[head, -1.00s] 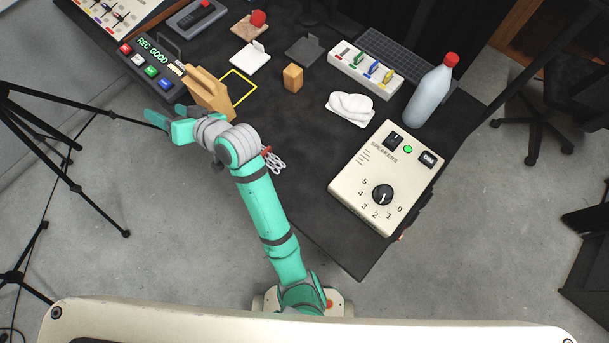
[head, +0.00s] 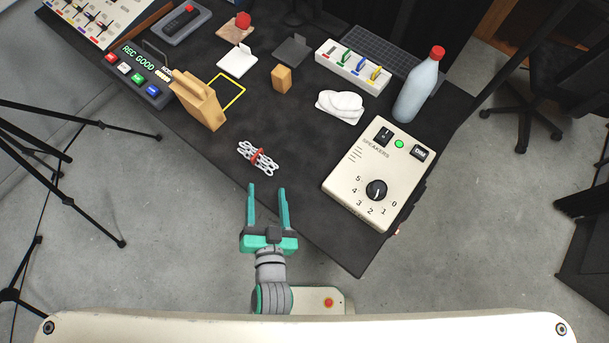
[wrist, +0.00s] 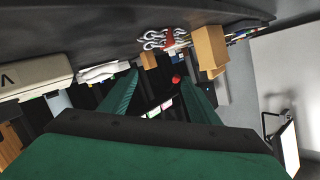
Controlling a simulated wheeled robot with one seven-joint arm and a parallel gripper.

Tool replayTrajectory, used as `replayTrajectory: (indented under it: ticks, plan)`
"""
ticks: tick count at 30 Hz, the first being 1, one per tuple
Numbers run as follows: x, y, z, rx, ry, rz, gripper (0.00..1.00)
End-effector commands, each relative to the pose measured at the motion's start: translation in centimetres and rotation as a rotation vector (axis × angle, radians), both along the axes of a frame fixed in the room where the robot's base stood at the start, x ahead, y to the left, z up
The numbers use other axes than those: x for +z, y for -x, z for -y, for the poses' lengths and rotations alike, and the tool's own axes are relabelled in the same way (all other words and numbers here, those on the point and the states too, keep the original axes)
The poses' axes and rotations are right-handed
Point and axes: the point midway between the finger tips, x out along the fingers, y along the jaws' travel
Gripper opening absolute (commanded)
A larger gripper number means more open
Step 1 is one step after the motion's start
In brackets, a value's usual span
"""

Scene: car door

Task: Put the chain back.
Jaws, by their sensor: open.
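The chain (head: 258,157) is a small bundle of white links with a red piece around its middle. It lies on the dark table (head: 285,215) near the front edge, and also shows in the wrist view (wrist: 160,40). My gripper (head: 267,190) is open and empty, with its two green fingers pointing toward the chain from the front edge of the table. The fingertips are apart from the chain. The wrist view shows the fingers (wrist: 162,88) spread, with nothing between them. A yellow outlined rectangle (head: 240,97) is marked on the table beside a wooden box with a slot (head: 199,101).
A speaker control box (head: 372,175) stands to the right, with a bottle (head: 417,88) behind it. A white folded cloth-like item (head: 340,105), a small wooden block (head: 281,79) and a REC GOOD panel (head: 146,76) are further back. Bare table surrounds the chain.

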Motion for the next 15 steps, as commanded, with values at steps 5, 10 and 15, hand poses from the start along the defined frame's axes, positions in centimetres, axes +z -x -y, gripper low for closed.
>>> replayTrajectory:
  ticks: [5,10,15]
  plan:
    - [0.2,6.1,5.0,-0.041,0.185,0.003,0.56]
    - [1.7,10.4,8.2,-0.035,0.346,0.024,0.56]
    - [2.9,12.4,9.5,-0.018,0.434,0.041,0.56]
